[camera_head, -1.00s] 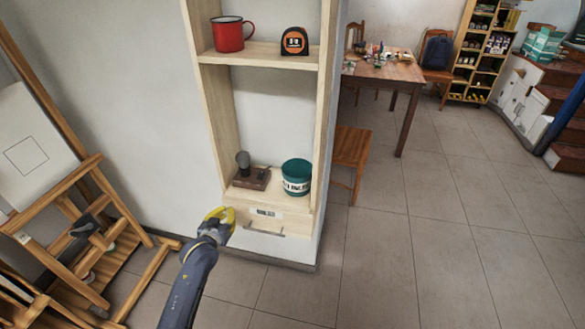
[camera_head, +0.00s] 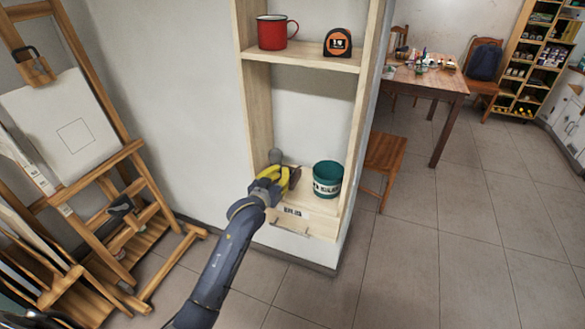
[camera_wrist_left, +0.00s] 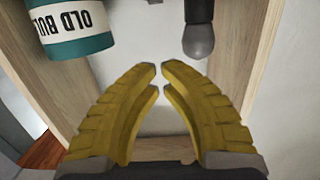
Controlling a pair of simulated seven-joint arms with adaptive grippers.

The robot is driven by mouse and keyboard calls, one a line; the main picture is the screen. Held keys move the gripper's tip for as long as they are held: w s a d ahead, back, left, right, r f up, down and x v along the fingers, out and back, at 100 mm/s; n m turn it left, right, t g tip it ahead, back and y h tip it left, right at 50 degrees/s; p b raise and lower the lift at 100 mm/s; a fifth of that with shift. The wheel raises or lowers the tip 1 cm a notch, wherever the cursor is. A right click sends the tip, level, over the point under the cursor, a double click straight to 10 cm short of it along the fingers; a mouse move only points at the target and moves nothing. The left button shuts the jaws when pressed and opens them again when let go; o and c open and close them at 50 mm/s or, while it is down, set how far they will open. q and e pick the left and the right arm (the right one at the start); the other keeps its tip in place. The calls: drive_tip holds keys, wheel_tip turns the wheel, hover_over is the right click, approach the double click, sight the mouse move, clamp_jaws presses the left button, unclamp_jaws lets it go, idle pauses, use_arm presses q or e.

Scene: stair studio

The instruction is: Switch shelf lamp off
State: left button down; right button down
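The shelf lamp (camera_head: 276,156) stands on the lower shelf, with a rounded grey bulb on a dark holder. Its brown base is mostly hidden behind my left gripper (camera_head: 284,176) in the head view. In the wrist view, which is upside down, the bulb (camera_wrist_left: 198,40) lies just beyond and right of my yellow fingertips (camera_wrist_left: 159,69). The fingertips are nearly together, with a thin gap and nothing between them. I cannot tell whether they touch the lamp base. No switch is clearly visible. My right gripper is not in view.
A teal tin (camera_head: 328,179) stands right of the lamp; it also shows in the wrist view (camera_wrist_left: 72,28). A red mug (camera_head: 273,33) and a tape measure (camera_head: 338,43) sit on the shelf above. An easel (camera_head: 75,185) stands left.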

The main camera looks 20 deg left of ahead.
use_arm(q)
hover_over(292, 173)
drive_tip(key=shift+s+f, duration=0.45)
drive_tip(key=shift+f, duration=0.1)
drive_tip(key=shift+w+f, duration=0.2)
drive_tip(key=shift+f, duration=0.85)
drive_tip(key=shift+w+f, duration=0.1)
drive_tip(key=shift+f, duration=0.9)
drive_tip(key=shift+d, duration=0.1)
